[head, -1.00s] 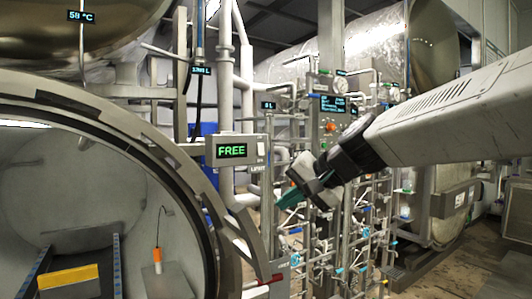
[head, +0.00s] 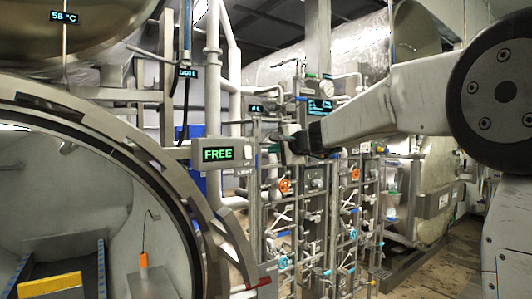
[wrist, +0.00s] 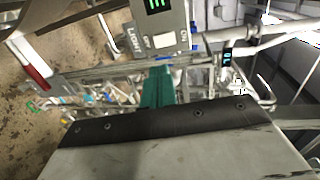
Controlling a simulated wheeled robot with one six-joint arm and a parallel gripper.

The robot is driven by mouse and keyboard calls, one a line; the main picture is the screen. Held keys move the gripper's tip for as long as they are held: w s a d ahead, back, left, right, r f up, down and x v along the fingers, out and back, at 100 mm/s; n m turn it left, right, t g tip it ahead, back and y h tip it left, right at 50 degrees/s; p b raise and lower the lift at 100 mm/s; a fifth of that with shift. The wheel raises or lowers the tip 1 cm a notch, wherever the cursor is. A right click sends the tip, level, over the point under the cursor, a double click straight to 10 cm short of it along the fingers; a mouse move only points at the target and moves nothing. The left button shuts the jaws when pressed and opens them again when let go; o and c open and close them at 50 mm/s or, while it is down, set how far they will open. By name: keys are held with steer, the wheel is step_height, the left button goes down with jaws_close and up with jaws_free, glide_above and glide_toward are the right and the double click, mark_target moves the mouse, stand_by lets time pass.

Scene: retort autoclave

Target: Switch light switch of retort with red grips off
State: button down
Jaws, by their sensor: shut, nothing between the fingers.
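The retort (head: 160,165) with its round open mouth is at the left in the head view. On its rim is a grey panel (head: 183,153) with a green FREE display. The light switch (head: 248,153) is a small pale rocker at the panel's right end, with a LIGHT label below. It also shows in the wrist view (wrist: 163,41), just beyond my fingertips; I cannot tell its position. A red grip (head: 264,284) is low on the retort's right and shows in the wrist view (wrist: 34,79). My gripper (head: 273,148), with teal fingers (wrist: 156,88), is shut and empty, right of the switch, apart from it.
A rack of pipes and valves with orange handwheels (head: 284,186) stands behind my gripper. A silver tank (head: 350,60) lies at the back. An orange-topped probe (head: 143,260) and a yellow bar (head: 50,284) are inside the retort. Floor shows at the right.

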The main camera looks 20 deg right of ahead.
mark_target(248, 158)
steer(key=x, duration=1.2)
steer(key=shift+w+a+f, duration=0.1)
steer(key=shift+w+a, duration=0.05)
steer(key=shift+w, duration=0.15)
steer(key=shift+w+f, duration=0.2)
steer(key=shift+w, duration=0.05)
steer(key=shift+f, duration=0.35)
steer(key=shift+s+a, duration=0.1)
steer(key=shift+s+f, duration=0.2)
steer(key=shift+f, duration=0.05)
steer(key=s+d+f, duration=0.1)
steer(key=s+d, duration=0.3)
steer(key=s, duration=0.8)
steer(key=shift+s+d+f, duration=0.2)
steer(key=shift+s+f, duration=0.05)
steer(key=shift+s, duration=0.15)
